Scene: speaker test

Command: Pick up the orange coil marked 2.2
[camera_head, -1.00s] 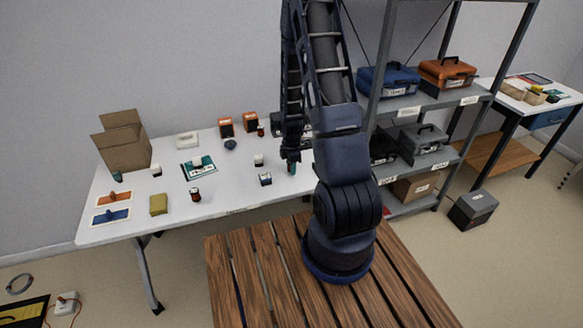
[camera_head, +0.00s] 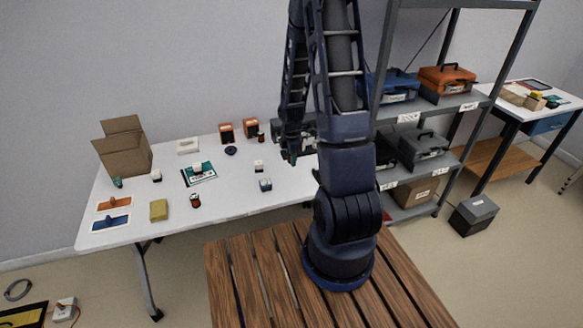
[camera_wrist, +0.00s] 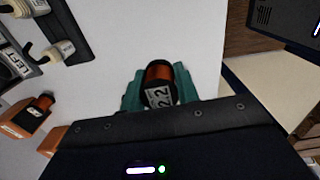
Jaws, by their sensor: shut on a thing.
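The orange coil marked 2.2 (camera_wrist: 159,74) is in the wrist view, with dark ends and a white label facing the camera. My gripper (camera_wrist: 160,88) is shut on it, with a teal finger on each side. The white table top lies behind it. In the head view my gripper (camera_head: 291,157) is over the right part of the table. The coil cannot be made out there, and I cannot tell how high it is above the table.
The white table (camera_head: 230,203) holds a teal board (camera_head: 199,178), two orange boxes (camera_head: 226,133), a dark ring (camera_head: 230,151), a cardboard box (camera_head: 124,155) and several small parts. A grey shelf (camera_head: 412,172) with cases stands close to the right of my arm.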

